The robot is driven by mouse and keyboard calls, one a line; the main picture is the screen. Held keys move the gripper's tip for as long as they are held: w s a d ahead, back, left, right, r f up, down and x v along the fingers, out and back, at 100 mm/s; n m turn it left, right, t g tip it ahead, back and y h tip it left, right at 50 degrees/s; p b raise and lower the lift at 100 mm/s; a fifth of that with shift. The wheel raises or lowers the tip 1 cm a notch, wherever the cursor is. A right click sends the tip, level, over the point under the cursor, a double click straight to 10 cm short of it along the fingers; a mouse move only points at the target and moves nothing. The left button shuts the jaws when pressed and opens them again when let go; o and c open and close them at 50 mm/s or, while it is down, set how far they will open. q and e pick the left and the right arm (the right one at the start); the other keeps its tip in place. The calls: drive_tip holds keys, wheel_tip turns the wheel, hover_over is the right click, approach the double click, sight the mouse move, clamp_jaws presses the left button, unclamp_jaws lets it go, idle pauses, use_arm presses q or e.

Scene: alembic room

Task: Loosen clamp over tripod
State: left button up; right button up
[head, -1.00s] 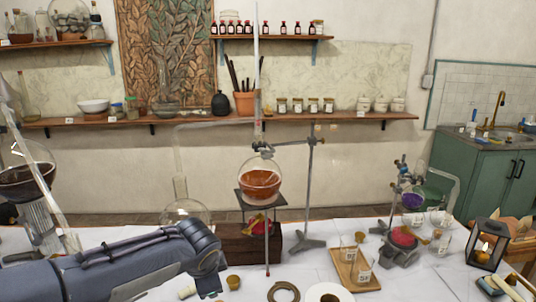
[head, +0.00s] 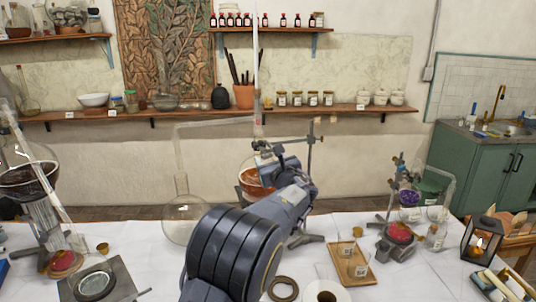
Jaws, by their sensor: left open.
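My left arm reaches up from the bottom centre of the head view. Its gripper (head: 270,156) is open at the height of the clamp (head: 259,143) on the stand's rod (head: 310,158). The clamp is mostly covered by the gripper, and I cannot tell whether the fingers touch it. The round flask (head: 248,181) with amber liquid shows just left of and below the gripper, with its right part covered. The tripod under the flask is hidden behind my arm. My right gripper is not in view.
A clear round-bottomed glass vessel (head: 184,222) stands close left of my arm. A wooden tray (head: 338,262) with small jars, a ring (head: 284,289) and a second apparatus (head: 403,232) are to the right. Bare white cloth lies between the left-hand items.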

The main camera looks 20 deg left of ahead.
use_arm(q)
drive_tip(key=shift+x, duration=1.1)
drive_tip(key=shift+c, duration=0.3)
